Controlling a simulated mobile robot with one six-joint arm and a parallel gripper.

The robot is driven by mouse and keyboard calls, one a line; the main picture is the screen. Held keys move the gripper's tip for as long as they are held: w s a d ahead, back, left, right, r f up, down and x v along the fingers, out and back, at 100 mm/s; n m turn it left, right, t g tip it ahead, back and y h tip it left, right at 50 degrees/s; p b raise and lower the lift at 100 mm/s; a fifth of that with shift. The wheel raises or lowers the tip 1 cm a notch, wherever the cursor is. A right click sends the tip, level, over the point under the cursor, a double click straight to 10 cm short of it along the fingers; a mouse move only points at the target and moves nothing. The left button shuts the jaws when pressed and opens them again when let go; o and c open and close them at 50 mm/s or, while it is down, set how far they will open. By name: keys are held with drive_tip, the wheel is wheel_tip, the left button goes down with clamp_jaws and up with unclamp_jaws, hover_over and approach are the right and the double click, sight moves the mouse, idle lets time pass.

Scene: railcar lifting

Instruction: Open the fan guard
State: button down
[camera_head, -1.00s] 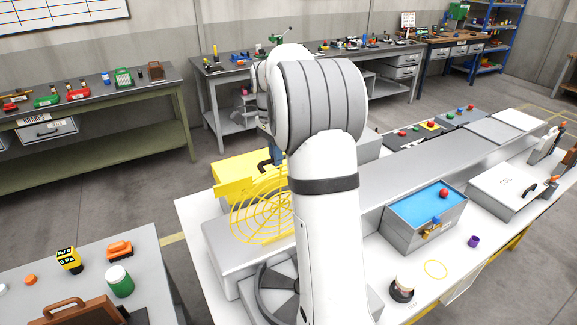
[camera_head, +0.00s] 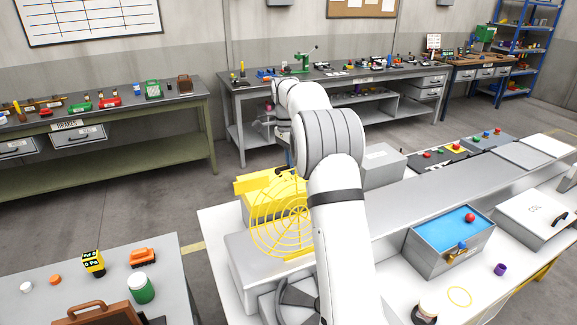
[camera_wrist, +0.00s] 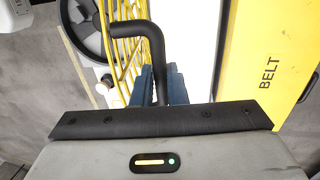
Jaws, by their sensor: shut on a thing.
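The yellow wire fan guard (camera_head: 268,232) stands raised in the head view, swung up from the grey fan (camera_head: 288,300) below it. My arm covers the guard's right side and part of the fan. In the wrist view, the guard's yellow bars (camera_wrist: 122,50) and the fan (camera_wrist: 84,28) show at the upper left. My gripper (camera_wrist: 162,88) is shut on the guard's black bent handle (camera_wrist: 147,32), which passes between its blue fingers. In the head view the fingers are mostly hidden.
A yellow box marked BELT (camera_wrist: 262,60) is close to the right of my gripper. A grey box (camera_head: 382,165) and a blue-topped box (camera_head: 452,240) stand on the white bench (camera_head: 222,222). Another table (camera_head: 190,300) with small items is at the lower left.

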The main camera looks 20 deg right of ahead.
drive_tip(key=shift+w+d+r, duration=0.2)
drive_tip(key=shift+r, duration=0.05)
drive_tip(key=c, duration=1.8)
unclamp_jaws()
drive_tip(key=shift+o, duration=1.4)
drive_tip(key=shift+w+d+f, duration=0.15)
drive_tip(key=shift+w+f, duration=0.15)
drive_tip(key=shift+o, duration=0.3)
wheel_tip(320, 180, up, 8)
drive_tip(key=w, duration=0.1)
drive_tip(key=shift+w+a+f, duration=0.2)
drive_tip(key=shift+a, duration=0.05)
drive_tip(key=shift+f, duration=0.1)
